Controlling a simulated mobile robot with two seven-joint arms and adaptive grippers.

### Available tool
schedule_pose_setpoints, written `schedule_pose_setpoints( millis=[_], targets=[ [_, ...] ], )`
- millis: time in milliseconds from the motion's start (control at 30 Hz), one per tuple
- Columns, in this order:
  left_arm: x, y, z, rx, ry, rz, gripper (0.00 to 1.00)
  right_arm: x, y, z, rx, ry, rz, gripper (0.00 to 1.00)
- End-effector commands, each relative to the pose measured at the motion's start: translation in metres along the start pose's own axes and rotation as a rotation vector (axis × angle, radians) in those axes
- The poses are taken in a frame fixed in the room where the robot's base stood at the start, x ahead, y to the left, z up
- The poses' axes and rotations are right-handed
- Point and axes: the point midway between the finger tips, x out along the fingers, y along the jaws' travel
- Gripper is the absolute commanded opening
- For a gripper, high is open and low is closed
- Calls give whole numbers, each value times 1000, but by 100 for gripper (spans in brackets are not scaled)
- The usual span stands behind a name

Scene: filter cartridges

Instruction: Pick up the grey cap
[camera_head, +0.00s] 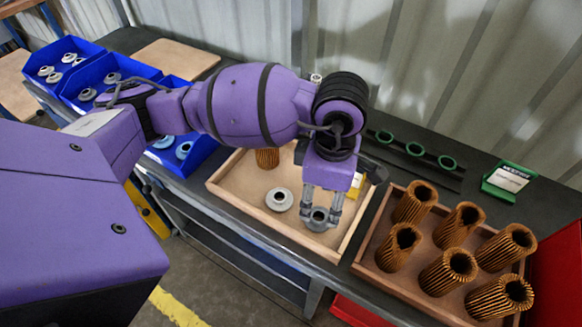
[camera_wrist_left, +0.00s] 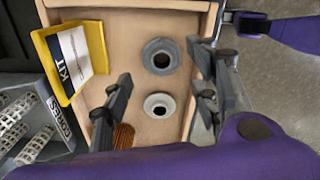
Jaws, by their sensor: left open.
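The grey cap (camera_head: 318,220), a flanged ring with a dark centre hole, lies in the shallow wooden tray (camera_head: 226,185) near its front right. In the wrist view the grey cap (camera_wrist_left: 150,50) is the darker, upper of two caps. A paler cap (camera_head: 279,200) lies beside it, lower in the wrist view (camera_wrist_left: 150,103). My left gripper (camera_head: 320,212) points down over the grey cap, fingers open on either side of it; contact cannot be told. A purple and dark part, apparently my right gripper (camera_wrist_left: 240,20), shows at the wrist view's top right edge; its jaws are unclear.
A pleated cartridge (camera_head: 267,158) stands at the tray's back. A yellow kit card holder (camera_wrist_left: 75,60) stands at the tray's rear edge. A crate of several brown cartridges (camera_head: 366,264) is on the right. Blue bins (camera_head: 93,73) with caps stand on the left.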

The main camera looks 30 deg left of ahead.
Motion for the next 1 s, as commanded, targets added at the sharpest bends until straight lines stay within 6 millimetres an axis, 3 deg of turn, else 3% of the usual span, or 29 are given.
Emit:
schedule_pose_setpoints(
  millis=[500,767,1000],
  targets=[
    [64,3,-3,1,-5,-1,55,-2,2,-5,-2,4,1,40],
    [68,3,-3,2,-6,0,55,-2,2,-4,-3,3,1,40],
    [68,3,-3,2,-6,-1,30,-2,2,-4,-3,3,1,40]
  ],
)
